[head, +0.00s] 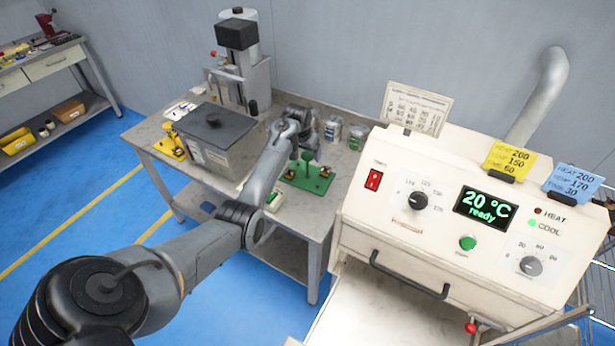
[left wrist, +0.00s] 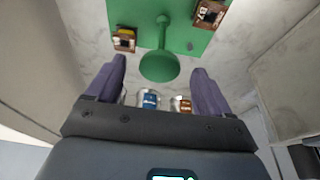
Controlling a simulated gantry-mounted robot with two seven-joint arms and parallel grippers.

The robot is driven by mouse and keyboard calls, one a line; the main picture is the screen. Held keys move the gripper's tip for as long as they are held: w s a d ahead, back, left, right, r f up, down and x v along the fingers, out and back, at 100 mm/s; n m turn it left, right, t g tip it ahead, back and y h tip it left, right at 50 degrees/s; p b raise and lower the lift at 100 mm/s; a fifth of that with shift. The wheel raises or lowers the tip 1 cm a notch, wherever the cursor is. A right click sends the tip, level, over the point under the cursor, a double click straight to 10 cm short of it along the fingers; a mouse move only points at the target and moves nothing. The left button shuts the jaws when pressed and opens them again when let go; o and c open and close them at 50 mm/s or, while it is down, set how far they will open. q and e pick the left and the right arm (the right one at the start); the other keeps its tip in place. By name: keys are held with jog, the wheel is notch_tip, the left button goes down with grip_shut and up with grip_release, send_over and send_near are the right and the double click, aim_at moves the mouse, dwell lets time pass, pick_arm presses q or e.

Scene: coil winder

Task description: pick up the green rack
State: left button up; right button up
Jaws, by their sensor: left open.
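The green rack (head: 318,184) stands on the grey table in the head view. It has a flat green base and an upright post with a round knob. Small parts with brown and yellow sit at its ends. In the left wrist view the rack's knob (left wrist: 159,67) shows ahead of and roughly between the fingers, with the base behind it. My left gripper (head: 306,138) is open and empty above and behind the rack, partly hidden by its own wrist. Its two dark fingers (left wrist: 157,85) stand wide apart in the wrist view. My right gripper is not in view.
A grey lidded box (head: 215,135) stands left of the rack, and a machine with a black block (head: 237,35) behind it. Two small jars (head: 345,134) stand behind and right of the rack. A large white oven (head: 440,215) with a display stands to the right.

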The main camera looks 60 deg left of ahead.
pick_arm(q)
jog(key=shift+b+x, duration=1.05)
jog(key=shift+x, duration=1.9)
jog(key=shift+s, duration=0.1)
grip_shut()
